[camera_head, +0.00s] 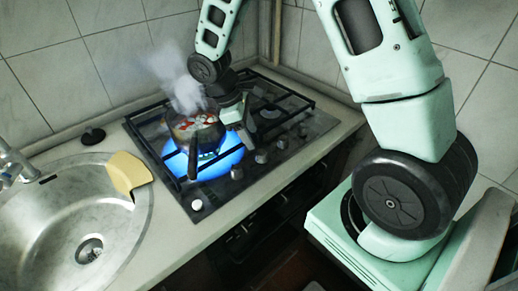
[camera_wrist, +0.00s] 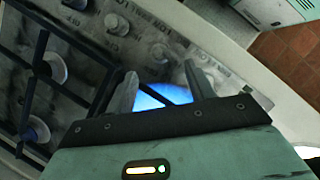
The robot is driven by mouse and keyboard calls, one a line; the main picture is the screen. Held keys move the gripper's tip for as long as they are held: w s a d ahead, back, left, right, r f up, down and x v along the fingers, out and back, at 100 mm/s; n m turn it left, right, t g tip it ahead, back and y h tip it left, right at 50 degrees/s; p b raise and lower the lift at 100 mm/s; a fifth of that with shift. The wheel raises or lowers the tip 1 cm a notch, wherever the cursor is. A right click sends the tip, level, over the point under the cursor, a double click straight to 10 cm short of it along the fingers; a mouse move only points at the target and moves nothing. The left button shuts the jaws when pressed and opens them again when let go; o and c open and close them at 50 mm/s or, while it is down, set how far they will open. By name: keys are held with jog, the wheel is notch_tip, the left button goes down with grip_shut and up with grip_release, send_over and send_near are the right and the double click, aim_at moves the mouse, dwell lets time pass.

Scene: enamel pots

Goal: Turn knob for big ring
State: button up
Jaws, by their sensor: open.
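The hob (camera_head: 160,122) has a row of knobs along its front edge. A pale knob (camera_head: 197,204) is nearest the sink, with darker knobs (camera_head: 237,173) further along. A pot (camera_head: 188,133) of red and white food steams over a burner with a wide blue flame (camera_head: 220,160). My gripper (camera_wrist: 162,82) is open above the hob. In the wrist view its fingers are apart, with blue flame glow between them. One knob (camera_wrist: 159,53) shows just beyond the fingertips, and another knob (camera_wrist: 116,24) is to its left. I cannot tell which knob serves the big ring.
Black grate bars (camera_wrist: 85,45) and burners (camera_wrist: 52,70) lie left of my gripper in the wrist view. A steel sink (camera_head: 60,215) with a yellow cloth (camera_head: 128,172) is left of the hob. A tiled wall (camera_head: 95,65) stands behind.

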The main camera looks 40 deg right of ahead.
aim_at(260, 151)
jog(key=x, duration=0.7)
jog(key=shift+f, duration=0.15)
